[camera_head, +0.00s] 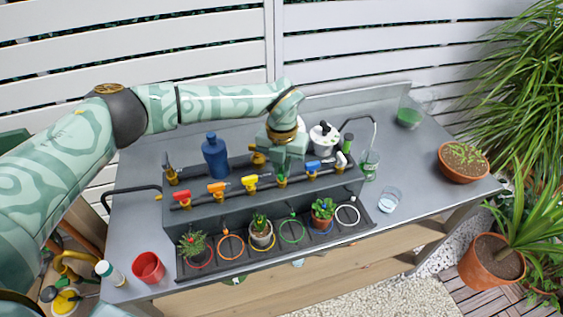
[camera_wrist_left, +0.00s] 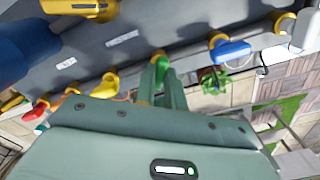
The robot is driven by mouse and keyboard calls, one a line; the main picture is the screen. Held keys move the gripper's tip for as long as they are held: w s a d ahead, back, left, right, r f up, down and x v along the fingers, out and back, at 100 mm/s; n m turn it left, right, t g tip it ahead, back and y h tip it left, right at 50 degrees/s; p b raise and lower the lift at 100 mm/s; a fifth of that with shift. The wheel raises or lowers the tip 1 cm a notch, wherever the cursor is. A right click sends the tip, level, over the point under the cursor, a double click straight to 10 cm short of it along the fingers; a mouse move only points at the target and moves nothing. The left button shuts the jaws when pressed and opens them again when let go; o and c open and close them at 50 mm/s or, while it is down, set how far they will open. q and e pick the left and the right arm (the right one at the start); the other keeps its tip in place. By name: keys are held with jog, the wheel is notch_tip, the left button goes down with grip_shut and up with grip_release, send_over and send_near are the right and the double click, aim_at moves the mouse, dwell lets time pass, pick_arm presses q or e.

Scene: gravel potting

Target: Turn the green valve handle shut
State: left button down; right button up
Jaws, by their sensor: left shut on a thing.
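The green valve handle (camera_wrist_left: 161,66) shows between my left gripper's fingers in the left wrist view. In the head view my left gripper (camera_head: 284,166) covers most of it, with the brass valve body (camera_head: 282,181) just below. The left gripper, also in the left wrist view (camera_wrist_left: 166,85), points down from above and is shut on the handle. I cannot tell the handle's exact angle. My right gripper is in neither view.
Red (camera_head: 181,197), orange (camera_head: 216,188), yellow (camera_head: 250,181), blue (camera_head: 313,166) and white (camera_head: 343,159) handles share the manifold. A blue bottle (camera_head: 215,156) stands behind. Potted plants and coloured rings occupy the front tray (camera_head: 320,241). A red cup (camera_head: 148,267) stands front left.

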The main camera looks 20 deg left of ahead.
aim_at(282, 169)
pick_arm(q)
jog(key=m+p, duration=0.1)
jog(key=m, duration=0.4)
jog(key=shift+r+m+p, duration=0.1)
jog(key=shift+m+p, duration=0.2)
jog(key=m, duration=0.5)
jog(key=shift+m+p, duration=0.3)
jog(key=shift+p, duration=0.05)
jog(key=c, duration=1.5)
grip_release()
jog(key=shift+o, duration=0.2)
notch_tip(282, 169, up, 16)
jog(key=p, duration=0.1)
